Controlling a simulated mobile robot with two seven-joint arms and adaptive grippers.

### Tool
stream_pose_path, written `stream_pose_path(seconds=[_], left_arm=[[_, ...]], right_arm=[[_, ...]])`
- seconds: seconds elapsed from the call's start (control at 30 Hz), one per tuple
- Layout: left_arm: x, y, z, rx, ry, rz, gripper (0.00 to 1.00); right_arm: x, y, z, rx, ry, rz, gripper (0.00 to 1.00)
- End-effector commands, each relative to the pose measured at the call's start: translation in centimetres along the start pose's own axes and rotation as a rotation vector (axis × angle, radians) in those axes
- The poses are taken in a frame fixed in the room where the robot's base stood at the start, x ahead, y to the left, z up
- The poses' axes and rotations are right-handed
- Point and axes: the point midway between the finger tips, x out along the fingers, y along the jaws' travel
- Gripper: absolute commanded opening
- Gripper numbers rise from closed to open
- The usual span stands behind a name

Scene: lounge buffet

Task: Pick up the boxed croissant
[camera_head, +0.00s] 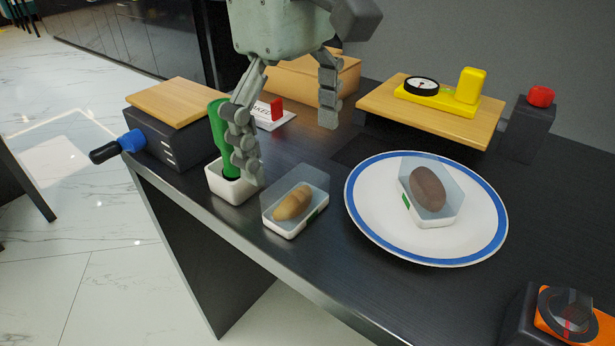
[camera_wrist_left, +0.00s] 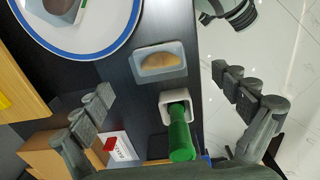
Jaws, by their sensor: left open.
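The boxed croissant (camera_head: 294,204) is a tan pastry in a small white tray with a clear cover, near the front edge of the dark table. It also shows in the left wrist view (camera_wrist_left: 160,63). My left gripper (camera_head: 287,148) is open and empty above the table, behind and to the left of the box, with its fingers spread. In the left wrist view the box lies ahead, beyond the fingertips (camera_wrist_left: 168,92). My right gripper is not in view.
A blue-rimmed plate (camera_head: 357,206) with a boxed brown item (camera_head: 428,189) is to the right. A dark block with a wooden top (camera_head: 178,101) and a yellow scale (camera_head: 440,98) stand behind.

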Motion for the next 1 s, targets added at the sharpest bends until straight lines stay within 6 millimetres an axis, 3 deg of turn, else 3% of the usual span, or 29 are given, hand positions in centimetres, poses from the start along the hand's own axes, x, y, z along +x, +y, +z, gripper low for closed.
stream_pose_path(seconds=[0.1, 0.4, 0.63, 0.93, 1.0], left_arm=[[0.6, -0.4, -0.9, 0.007, 0.05, -0.014, 0.98], [4.0, 0.0, -0.8, 0.006, 0.046, -0.015, 0.98], [7.2, 0.3, -0.7, 0.007, 0.043, -0.014, 0.98], [7.8, 0.3, -0.7, 0.006, 0.042, -0.012, 0.98], [7.8, 0.3, -0.7, 0.006, 0.042, -0.012, 0.9]], right_arm=[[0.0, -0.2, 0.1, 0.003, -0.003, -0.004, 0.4], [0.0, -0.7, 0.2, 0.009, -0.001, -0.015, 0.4], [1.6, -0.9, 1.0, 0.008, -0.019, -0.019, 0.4], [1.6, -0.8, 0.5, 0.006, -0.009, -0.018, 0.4], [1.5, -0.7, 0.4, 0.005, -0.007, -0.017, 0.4]])
